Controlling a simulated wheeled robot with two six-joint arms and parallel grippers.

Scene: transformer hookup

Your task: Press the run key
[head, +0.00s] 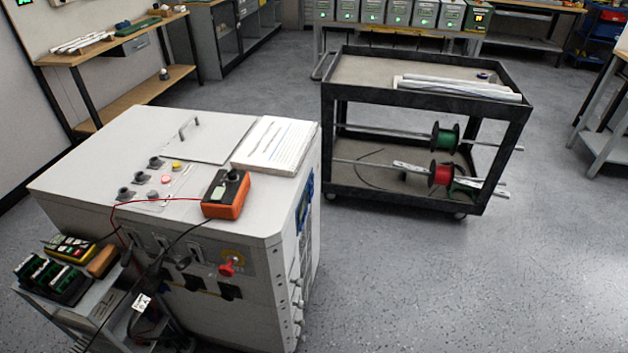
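No key marked as run can be made out at this size. An orange and black tester (225,209) with a small pale display and a dark round dial lies on the front of a white cabinet (95,160). A red lead and a black lead run from the tester to the left and down. A yellow handheld device (70,247) with small coloured keys lies on a low grey cart at the lower left. Neither of my grippers is in view.
A black cart (360,72) with wire spools stands behind to the right. Benches line the back. Grey floor (450,285) is clear at the right.

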